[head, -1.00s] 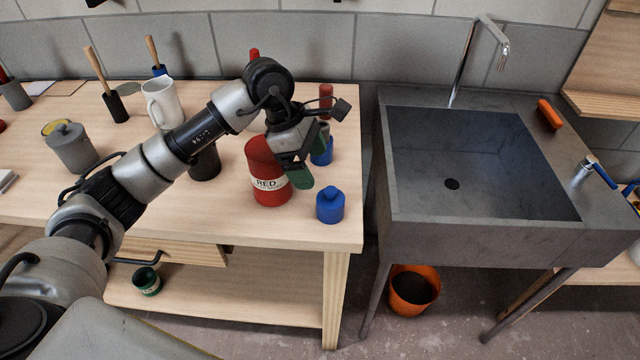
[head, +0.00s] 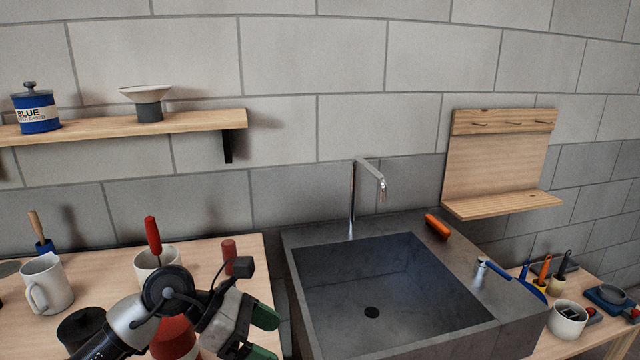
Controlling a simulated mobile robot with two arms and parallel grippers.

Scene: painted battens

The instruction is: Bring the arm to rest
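My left arm comes in at the bottom left of the head view, over the right part of the wooden workbench (head: 225,262). Its gripper (head: 262,335) is at the bottom edge, near the bench's right side, with green fingertips apart and nothing seen between them. A red can (head: 174,338) is partly hidden behind the arm's wrist. My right gripper is out of view.
A white pot with a red-handled brush (head: 153,236), a white mug (head: 46,284) and a dark pot (head: 82,328) stand on the bench. A grey sink (head: 370,285) with a tall tap (head: 353,200) is to the right. A wall shelf (head: 190,122) holds a blue can (head: 38,112).

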